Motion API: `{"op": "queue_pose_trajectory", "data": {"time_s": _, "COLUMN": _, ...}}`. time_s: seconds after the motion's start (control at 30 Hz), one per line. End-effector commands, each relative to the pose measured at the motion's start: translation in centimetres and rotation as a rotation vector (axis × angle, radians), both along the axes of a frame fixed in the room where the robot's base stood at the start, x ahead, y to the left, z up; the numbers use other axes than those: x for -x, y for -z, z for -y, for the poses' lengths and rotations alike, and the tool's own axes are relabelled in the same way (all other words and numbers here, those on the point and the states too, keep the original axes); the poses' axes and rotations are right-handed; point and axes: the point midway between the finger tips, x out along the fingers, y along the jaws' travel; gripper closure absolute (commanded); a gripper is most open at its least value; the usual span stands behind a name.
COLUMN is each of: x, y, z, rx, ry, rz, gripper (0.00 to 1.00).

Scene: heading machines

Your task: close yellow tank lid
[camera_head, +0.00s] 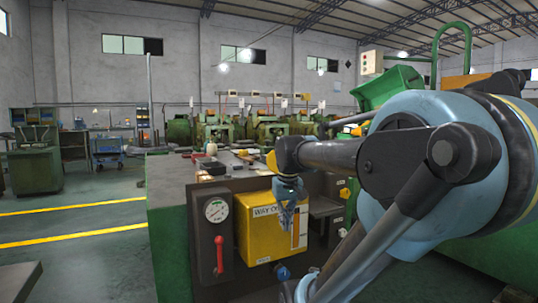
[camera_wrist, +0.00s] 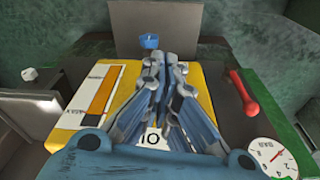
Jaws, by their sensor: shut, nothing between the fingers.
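The yellow tank (camera_head: 262,238) is a box with dark lettering and a level strip on its front, set in a dark panel on the green machine. It also fills the middle of the wrist view (camera_wrist: 68,112), which looks upside down. I cannot make out its lid clearly in either view. My gripper (camera_head: 287,226) hangs in front of the tank's face, pointing down, shut and empty. In the wrist view its closed fingers (camera_wrist: 163,62) cover part of the tank front. I cannot tell whether they touch it.
A gauge (camera_head: 217,210) and a red lever (camera_head: 219,254) sit left of the tank. A blue knob (camera_head: 282,272) is below it. Small parts lie on the machine top behind. Open floor with yellow lines (camera_head: 75,236) lies to the left.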

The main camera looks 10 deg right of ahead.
Motion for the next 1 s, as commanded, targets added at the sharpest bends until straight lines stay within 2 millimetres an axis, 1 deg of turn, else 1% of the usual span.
{"op": "queue_pose_trajectory", "data": {"time_s": 0.03, "x": -1.7, "y": -2.0, "z": 0.0, "rx": 0.001, "ry": -0.009, "rz": -0.004, "gripper": 1.0}}
{"op": "queue_pose_trajectory", "data": {"time_s": 0.2, "x": -6.9, "y": -7.6, "z": -0.2, "rx": 0.003, "ry": -0.044, "rz": -0.021, "gripper": 1.0}}
{"op": "queue_pose_trajectory", "data": {"time_s": 0.27, "x": -8.7, "y": -9.4, "z": -0.2, "rx": 0.003, "ry": -0.056, "rz": -0.027, "gripper": 1.0}}
{"op": "queue_pose_trajectory", "data": {"time_s": 0.3, "x": -10.0, "y": -10.6, "z": -0.2, "rx": 0.004, "ry": -0.063, "rz": -0.031, "gripper": 1.0}}
{"op": "queue_pose_trajectory", "data": {"time_s": 0.37, "x": -11.8, "y": -12.3, "z": -0.3, "rx": 0.004, "ry": -0.076, "rz": -0.037, "gripper": 1.0}}
{"op": "queue_pose_trajectory", "data": {"time_s": 0.5, "x": -16.2, "y": -15.9, "z": -0.4, "rx": 0.005, "ry": -0.105, "rz": -0.051, "gripper": 1.0}}
{"op": "queue_pose_trajectory", "data": {"time_s": 0.7, "x": -22.3, "y": -20.1, "z": -0.5, "rx": 0.006, "ry": -0.144, "rz": -0.069, "gripper": 1.0}}
{"op": "queue_pose_trajectory", "data": {"time_s": 0.87, "x": -26.6, "y": -22.7, "z": -0.6, "rx": 0.007, "ry": -0.172, "rz": -0.084, "gripper": 1.0}}
{"op": "queue_pose_trajectory", "data": {"time_s": 1.0, "x": -30.4, "y": -24.4, "z": -0.7, "rx": 0.007, "ry": -0.198, "rz": -0.095, "gripper": 1.0}}
